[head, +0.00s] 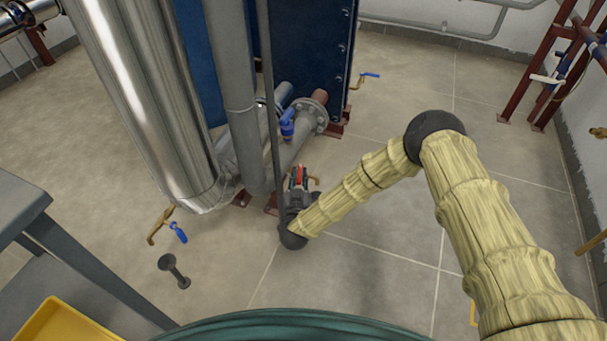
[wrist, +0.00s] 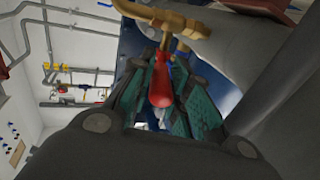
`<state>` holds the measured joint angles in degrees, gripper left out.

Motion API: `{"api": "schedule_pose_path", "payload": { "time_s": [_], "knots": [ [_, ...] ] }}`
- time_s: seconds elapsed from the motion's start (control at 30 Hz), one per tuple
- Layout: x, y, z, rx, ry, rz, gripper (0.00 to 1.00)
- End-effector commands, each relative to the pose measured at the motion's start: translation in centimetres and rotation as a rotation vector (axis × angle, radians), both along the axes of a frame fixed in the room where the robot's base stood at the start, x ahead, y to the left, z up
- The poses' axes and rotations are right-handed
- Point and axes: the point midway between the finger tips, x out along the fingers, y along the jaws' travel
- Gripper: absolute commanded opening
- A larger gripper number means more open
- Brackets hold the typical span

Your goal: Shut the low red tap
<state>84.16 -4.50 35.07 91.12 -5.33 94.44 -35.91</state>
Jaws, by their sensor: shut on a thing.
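The low red tap is a brass valve with a red lever handle (wrist: 160,84). In the wrist view its brass body (wrist: 170,22) sits against a grey pipe, and the lever points toward my gripper. My gripper (head: 298,180) is low by the pipes in the head view, with the red handle (head: 300,174) between its fingers. In the wrist view the teal-padded fingers (wrist: 158,100) stand on both sides of the red lever and are closed on it. The brass body is mostly hidden in the head view.
A grey vertical pipe (head: 232,90) and a shiny clad pipe (head: 135,85) stand left of my gripper. A blue-handled valve (head: 287,125) sits just above it on a flanged pipe. A grey table (head: 75,250) with a yellow tray (head: 65,322) is at left.

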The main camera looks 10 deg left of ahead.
Motion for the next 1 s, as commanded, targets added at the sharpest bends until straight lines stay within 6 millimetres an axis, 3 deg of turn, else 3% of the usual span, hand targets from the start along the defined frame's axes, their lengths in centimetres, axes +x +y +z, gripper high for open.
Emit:
{"api": "schedule_pose_path", "payload": {
  "time_s": [0.7,0.73,0.8,0.83,1.0],
  "knots": [
    [0.1,0.5,0.26,0.003,-0.005,-0.065,0.0],
    [0.1,0.49,0.27,0.003,-0.005,-0.065,0.24],
    [0.09,0.46,0.24,0.002,-0.004,-0.065,0.37],
    [0.08,0.45,0.22,0.001,-0.004,-0.065,0.4],
    [0.04,0.37,0.12,0.001,-0.002,-0.066,0.4]
  ]
}}
